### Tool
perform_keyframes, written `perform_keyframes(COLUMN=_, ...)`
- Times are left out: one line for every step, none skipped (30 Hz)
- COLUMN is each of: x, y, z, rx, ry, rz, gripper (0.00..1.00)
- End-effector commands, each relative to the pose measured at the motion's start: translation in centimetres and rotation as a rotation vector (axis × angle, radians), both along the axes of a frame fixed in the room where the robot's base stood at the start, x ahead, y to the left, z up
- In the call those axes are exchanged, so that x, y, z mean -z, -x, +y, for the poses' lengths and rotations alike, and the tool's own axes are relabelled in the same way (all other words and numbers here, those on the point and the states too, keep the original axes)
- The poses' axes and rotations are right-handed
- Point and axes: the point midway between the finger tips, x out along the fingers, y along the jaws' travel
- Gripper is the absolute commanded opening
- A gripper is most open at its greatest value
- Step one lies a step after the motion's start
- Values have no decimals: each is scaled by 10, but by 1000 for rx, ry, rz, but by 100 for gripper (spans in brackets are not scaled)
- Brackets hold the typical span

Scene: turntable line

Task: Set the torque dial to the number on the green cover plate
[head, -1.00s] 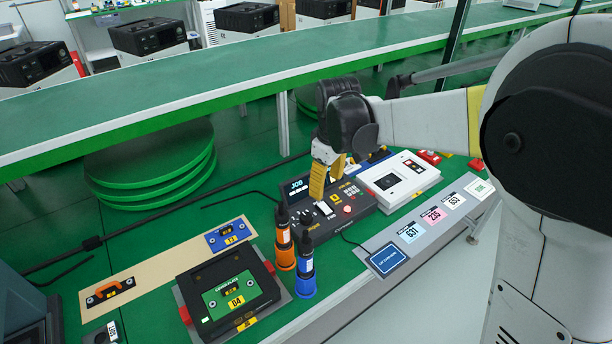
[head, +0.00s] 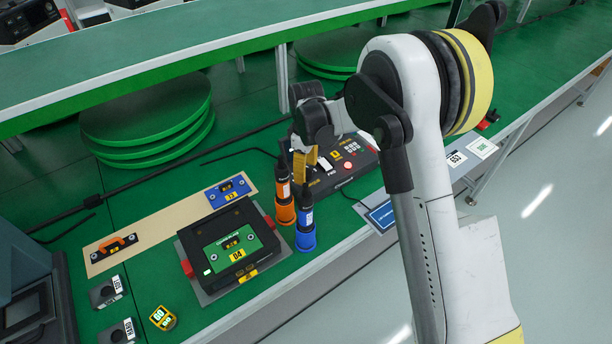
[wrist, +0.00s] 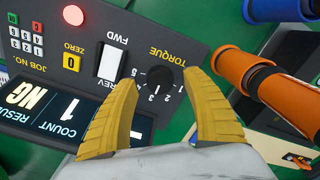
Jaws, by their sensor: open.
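The torque dial (wrist: 159,81) is a small black knob on the dark control panel (head: 345,172), with white numbers around it in the wrist view. I cannot clearly tell which number it points to. My gripper (wrist: 161,79) is open, its yellow fingers on either side of the dial; contact is not clear. In the head view my gripper (head: 305,162) is low over the panel's left end, and the dial is hidden there. The green cover plate (head: 216,257) lies on a black unit and bears a yellow label that reads 04.
An orange driver (head: 284,207) and a blue driver (head: 305,232) stand upright close to my gripper. In the wrist view the panel has a white FWD switch (wrist: 109,62), a yellow ZERO button (wrist: 72,62) and a display (wrist: 40,112) reading count 1, result NG.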

Motion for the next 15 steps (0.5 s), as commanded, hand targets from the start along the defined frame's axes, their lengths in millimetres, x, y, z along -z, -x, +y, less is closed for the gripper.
perform_keyframes(x=6, y=0, z=0, rx=0, ry=0, rz=0, gripper=57)
perform_keyframes(x=8, y=0, z=0, rx=0, ry=0, rz=0, gripper=57)
perform_keyframes(x=10, y=0, z=0, rx=0, ry=0, rz=0, gripper=57)
perform_keyframes(x=11, y=0, z=0, rx=0, ry=0, rz=0, gripper=57)
perform_keyframes(x=11, y=0, z=0, rx=0, ry=0, rz=0, gripper=57)
perform_keyframes(x=12, y=0, z=0, rx=0, ry=0, rz=0, gripper=57)
perform_keyframes(x=12, y=0, z=0, rx=1, ry=0, rz=0, gripper=57)
perform_keyframes(x=12, y=0, z=0, rx=1, ry=0, rz=0, gripper=57)
perform_keyframes(x=12, y=0, z=0, rx=1, ry=0, rz=0, gripper=57)
perform_keyframes(x=11, y=0, z=0, rx=1, ry=0, rz=0, gripper=57)
perform_keyframes(x=11, y=0, z=0, rx=1, ry=0, rz=0, gripper=57)
perform_keyframes(x=11, y=0, z=0, rx=1, ry=0, rz=0, gripper=57)
perform_keyframes(x=11, y=0, z=0, rx=1, ry=0, rz=0, gripper=52)
perform_keyframes(x=11, y=0, z=0, rx=1, ry=0, rz=0, gripper=43)
perform_keyframes(x=11, y=0, z=0, rx=1, ry=0, rz=0, gripper=31)
